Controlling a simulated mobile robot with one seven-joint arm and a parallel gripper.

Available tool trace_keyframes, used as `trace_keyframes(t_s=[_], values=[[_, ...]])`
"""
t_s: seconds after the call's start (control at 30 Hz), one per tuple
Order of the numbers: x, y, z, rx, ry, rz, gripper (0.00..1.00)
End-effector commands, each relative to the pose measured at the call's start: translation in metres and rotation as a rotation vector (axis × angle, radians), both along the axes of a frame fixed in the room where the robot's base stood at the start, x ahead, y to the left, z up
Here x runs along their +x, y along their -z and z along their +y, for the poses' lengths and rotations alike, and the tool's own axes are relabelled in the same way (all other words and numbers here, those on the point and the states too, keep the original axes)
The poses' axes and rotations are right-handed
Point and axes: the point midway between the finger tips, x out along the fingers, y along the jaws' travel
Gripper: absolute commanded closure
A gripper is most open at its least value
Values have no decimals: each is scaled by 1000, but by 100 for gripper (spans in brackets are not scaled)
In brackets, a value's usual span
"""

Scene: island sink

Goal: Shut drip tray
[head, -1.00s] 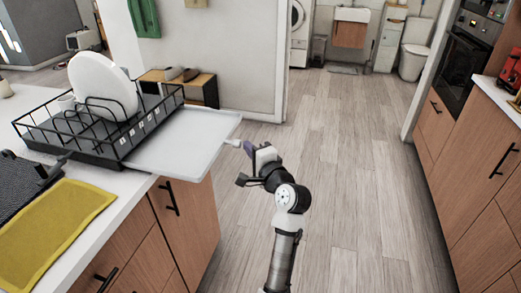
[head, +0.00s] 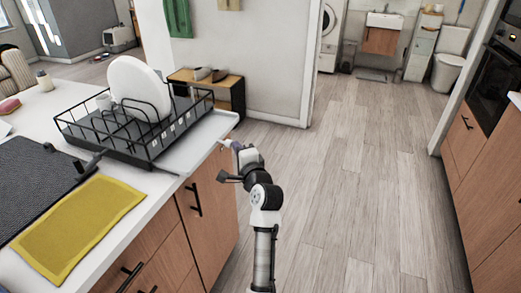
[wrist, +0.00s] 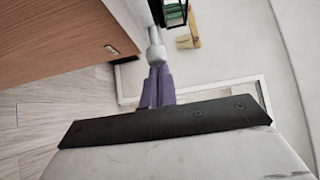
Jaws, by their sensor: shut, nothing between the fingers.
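The drip tray (head: 198,143) is a flat, light grey tray under the black dish rack (head: 140,128) on the counter. Its right part shows beyond the rack, close to the counter's right edge. A small pale spout sticks out from its right side, and my gripper (head: 234,146) is at that spout. In the wrist view, my shut purple fingers (wrist: 156,82) line up with the pale spout (wrist: 155,52) and appear to touch its end. Nothing is held between them. Much of the tray is hidden under the rack.
A white plate (head: 138,88) stands in the rack. A yellow cloth (head: 75,228) and a dark mat (head: 35,190) lie on the white counter (head: 140,200). Wooden cabinet fronts (head: 212,200) are below. The floor (head: 340,190) to the right is clear.

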Motion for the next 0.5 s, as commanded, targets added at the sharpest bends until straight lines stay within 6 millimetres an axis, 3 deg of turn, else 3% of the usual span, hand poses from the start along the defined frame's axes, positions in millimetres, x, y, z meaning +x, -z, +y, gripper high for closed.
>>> trace_keyframes(t_s=[0.03, 0.2, 0.5], values=[[4, -4, 16, -1, -7, 0, 100], [15, -3, 51, 0, -5, 0, 100], [26, -1, 79, -1, -1, 0, 100]])
